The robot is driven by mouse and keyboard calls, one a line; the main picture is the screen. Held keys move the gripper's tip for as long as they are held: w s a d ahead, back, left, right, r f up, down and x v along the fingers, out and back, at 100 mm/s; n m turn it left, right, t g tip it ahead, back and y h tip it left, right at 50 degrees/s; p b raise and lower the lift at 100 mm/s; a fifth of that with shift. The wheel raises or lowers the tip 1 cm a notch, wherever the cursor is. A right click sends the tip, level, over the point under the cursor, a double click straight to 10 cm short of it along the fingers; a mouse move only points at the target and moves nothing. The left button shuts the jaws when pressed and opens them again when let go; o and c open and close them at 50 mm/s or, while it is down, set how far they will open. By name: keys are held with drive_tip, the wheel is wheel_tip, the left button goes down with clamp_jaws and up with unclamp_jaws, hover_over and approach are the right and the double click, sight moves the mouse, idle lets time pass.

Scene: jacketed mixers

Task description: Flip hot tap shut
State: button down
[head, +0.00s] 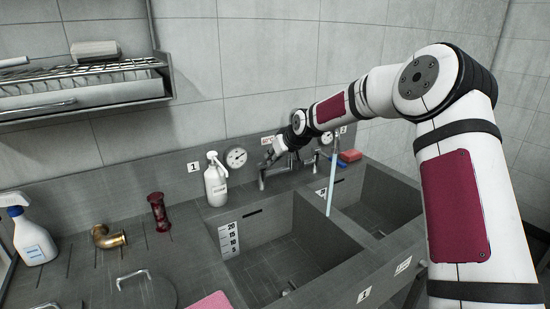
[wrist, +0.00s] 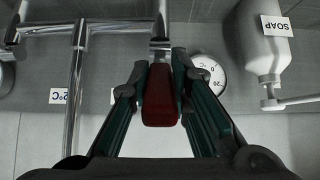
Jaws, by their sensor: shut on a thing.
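The hot tap's red lever (wrist: 161,95) sits between the two fingers of my gripper (wrist: 160,92) in the wrist view, and the fingers are shut on it. The lever joins a chrome tap body (wrist: 160,45). In the head view my gripper (head: 278,152) is at the mixer taps (head: 263,178) on the back of the sink unit, and the red lever cannot be made out there. A pale blue column (head: 332,180), which looks like running water, comes down at the divider between the two basins.
A white soap bottle (head: 215,180) and a round dial (head: 236,158) stand left of the taps. The left basin (head: 270,255) has a level scale. A red and blue sponge (head: 350,156) lies at the right.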

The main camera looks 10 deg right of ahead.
wheel_tip(320, 180, down, 8)
drive_tip(key=s+t+y+b, duration=0.1)
drive_tip(key=s+t+y, duration=0.1)
drive_tip(key=t, duration=0.5)
drive_tip(key=shift+s+d+t+b, duration=0.3)
drive_tip(key=shift+s+d+b, duration=0.05)
drive_tip(key=shift+d, duration=0.1)
drive_tip(key=c, duration=1.5)
unclamp_jaws()
drive_tip(key=shift+f, duration=0.1)
drive_tip(key=shift+s, duration=0.1)
drive_tip(key=v, duration=1.1)
drive_tip(key=shift+s+d, duration=0.25)
drive_tip(key=shift+s, duration=0.1)
